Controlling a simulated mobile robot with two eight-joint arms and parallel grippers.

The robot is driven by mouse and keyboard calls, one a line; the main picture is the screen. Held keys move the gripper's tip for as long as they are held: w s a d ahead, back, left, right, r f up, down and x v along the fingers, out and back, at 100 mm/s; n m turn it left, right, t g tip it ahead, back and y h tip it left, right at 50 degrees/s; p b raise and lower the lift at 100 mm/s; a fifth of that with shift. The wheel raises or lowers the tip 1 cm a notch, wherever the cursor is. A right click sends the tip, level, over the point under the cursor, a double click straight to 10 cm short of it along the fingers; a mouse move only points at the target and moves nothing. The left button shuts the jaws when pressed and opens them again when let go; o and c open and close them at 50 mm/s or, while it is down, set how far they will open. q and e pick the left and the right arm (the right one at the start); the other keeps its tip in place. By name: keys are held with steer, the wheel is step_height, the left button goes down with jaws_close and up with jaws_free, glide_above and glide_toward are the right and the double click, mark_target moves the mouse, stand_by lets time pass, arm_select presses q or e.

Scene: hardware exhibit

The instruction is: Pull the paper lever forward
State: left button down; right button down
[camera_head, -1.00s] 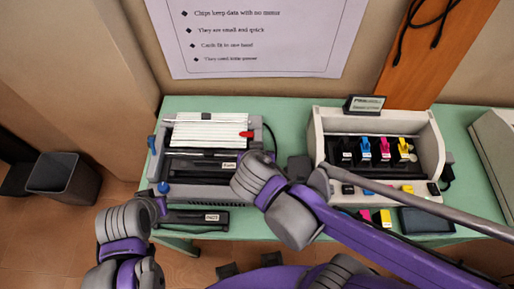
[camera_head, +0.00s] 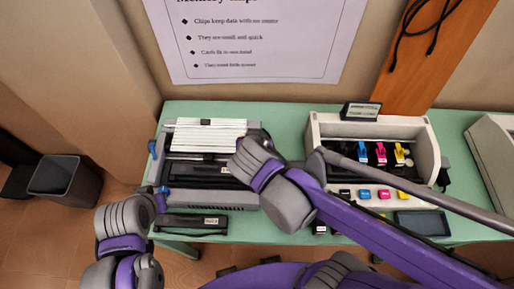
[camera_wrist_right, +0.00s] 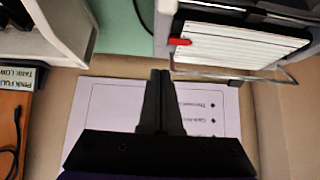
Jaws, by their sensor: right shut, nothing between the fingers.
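The printer with white paper (camera_head: 208,134) stands on the left of the green table. A small red lever (camera_wrist_right: 180,42) shows at the paper's edge in the right wrist view; my right arm hides it in the head view. A blue lever (camera_head: 152,147) sits on the printer's left side. I cannot tell from labels which is the paper lever. My right gripper (camera_wrist_right: 160,74) is shut and empty, apart from the red lever in the wrist picture. In the head view its fingers are hidden behind my wrist, over the printer's right side.
An ink unit (camera_head: 428,150) with coloured cartridges stands right of the printer. A dark tray (camera_head: 422,222) and a black labelled bar (camera_head: 190,223) lie near the table's front edge. The wall poster (camera_head: 255,50) is behind. A dark bin (camera_head: 64,178) stands at left.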

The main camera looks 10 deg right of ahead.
steer(key=s+v, duration=0.1)
steer(key=v, duration=0.8)
steer(key=shift+s+a, duration=0.2)
steer(key=shift+f, duration=0.1)
steer(key=s+d+f+n+g+y, duration=0.1)
steer(key=d+f+n+y, duration=0.1)
steer(key=d+f, duration=0.7)
steer(key=shift+d+n+g, duration=0.4)
steer(key=shift+d+n, duration=0.15)
steer(key=shift+n, duration=0.05)
steer(key=shift+s, duration=0.15)
steer(key=shift+s, duration=0.1)
stand_by(0.6)
